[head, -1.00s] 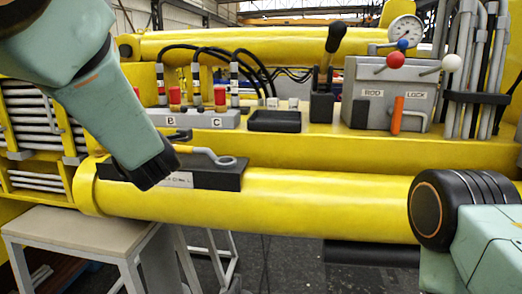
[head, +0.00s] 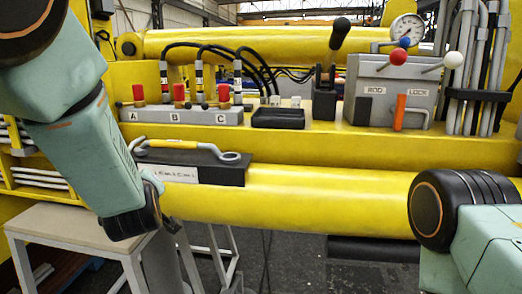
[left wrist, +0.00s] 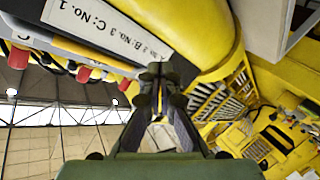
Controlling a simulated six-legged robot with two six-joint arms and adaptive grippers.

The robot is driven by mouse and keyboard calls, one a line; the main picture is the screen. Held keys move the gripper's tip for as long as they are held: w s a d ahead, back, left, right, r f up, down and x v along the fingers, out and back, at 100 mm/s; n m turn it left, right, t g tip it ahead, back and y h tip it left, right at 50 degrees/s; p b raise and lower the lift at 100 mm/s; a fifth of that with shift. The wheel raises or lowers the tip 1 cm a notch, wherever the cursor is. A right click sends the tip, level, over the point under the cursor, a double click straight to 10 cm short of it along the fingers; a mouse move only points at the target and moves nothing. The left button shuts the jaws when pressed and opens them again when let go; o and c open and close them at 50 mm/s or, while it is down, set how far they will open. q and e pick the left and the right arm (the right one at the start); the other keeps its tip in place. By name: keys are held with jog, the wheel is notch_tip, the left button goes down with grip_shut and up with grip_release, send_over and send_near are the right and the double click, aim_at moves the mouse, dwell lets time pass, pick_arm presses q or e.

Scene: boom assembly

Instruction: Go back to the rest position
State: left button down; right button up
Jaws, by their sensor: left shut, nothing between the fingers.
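My left arm comes in from the upper left of the head view and bends down in front of the yellow boom (head: 320,203). My left gripper is mostly hidden there behind my own wrist. In the left wrist view my left gripper (left wrist: 158,76) has its fingers together and nothing between them. It points past a white label plate (left wrist: 125,22) and the yellow tube. A wrench with a yellow middle (head: 180,144) lies on a black holder (head: 205,171) on the boom, apart from my arm. My right arm shows at the lower right, but its gripper is out of view.
A control block (head: 195,116) with red-knobbed valves marked A, B, C and hoses stands behind the wrench. A black tray (head: 278,118) and a grey ROD LOCK box (head: 388,95) with levers are to its right. A small table (head: 65,228) stands below left.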

pick_arm(q)
jog(key=s+d+f+m+g+h+b, duration=0.1)
jog(key=s+f+m+g, duration=0.15)
jog(key=f, duration=0.65)
jog(key=s+f+m+g+h+b, duration=0.15)
jog(key=s+f+m, duration=0.25)
jog(key=f, duration=0.5)
jog(key=s+d+f+m+g+h+b, duration=0.1)
jog(key=s+f+g+b, duration=0.3)
jog(key=s+f, duration=1.2)
jog(key=s+d+f+m+g+h+b, duration=0.1)
jog(key=s+f+g, duration=0.5)
jog(key=s+f, duration=1)
jog(key=s+m+h+b, duration=0.1)
jog(key=s+m+b, duration=0.1)
jog(key=s+b, duration=0.1)
jog(key=shift+s+d+m+b, duration=0.2)
jog(key=shift+s+m+b, duration=0.15)
jog(key=shift+s, duration=0.4)
jog(key=shift+s+r, duration=0.1)
